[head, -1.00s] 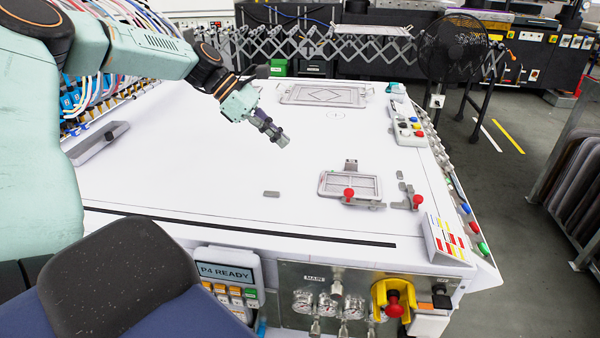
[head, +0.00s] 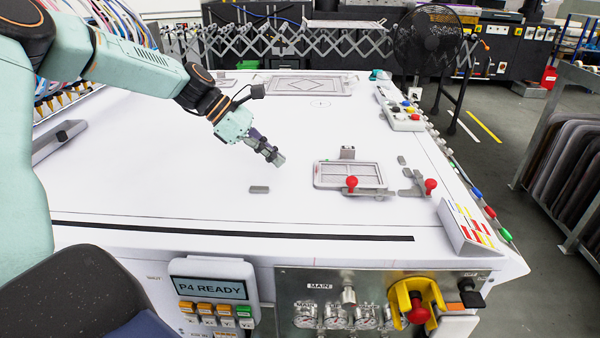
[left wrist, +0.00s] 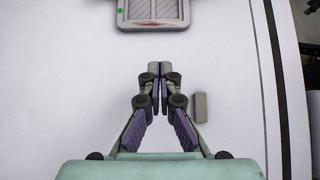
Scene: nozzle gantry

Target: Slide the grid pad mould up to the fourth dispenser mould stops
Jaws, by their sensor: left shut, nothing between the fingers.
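The grid pad mould (head: 318,184), a grey frame with a grid panel, lies on the white table right of centre. A red-knobbed clamp (head: 352,184) is at its front edge. In the left wrist view the mould's near end (left wrist: 153,27) shows at the top, with a green dot and a reddish smear. My left gripper (head: 276,158) is shut and empty, left of the mould and apart from it. Its fingertips (left wrist: 160,70) point toward the mould. A small grey block (head: 259,189) lies beside the gripper. My right gripper is out of view. I cannot tell which parts are the fourth dispenser's stops.
A second red-knobbed clamp (head: 430,187) stands right of the mould. A larger tray with a diamond pattern (head: 308,86) lies at the back. A "P4 READY" panel (head: 210,288) is on the front. A black strip (head: 230,231) runs along the front. The table's middle is clear.

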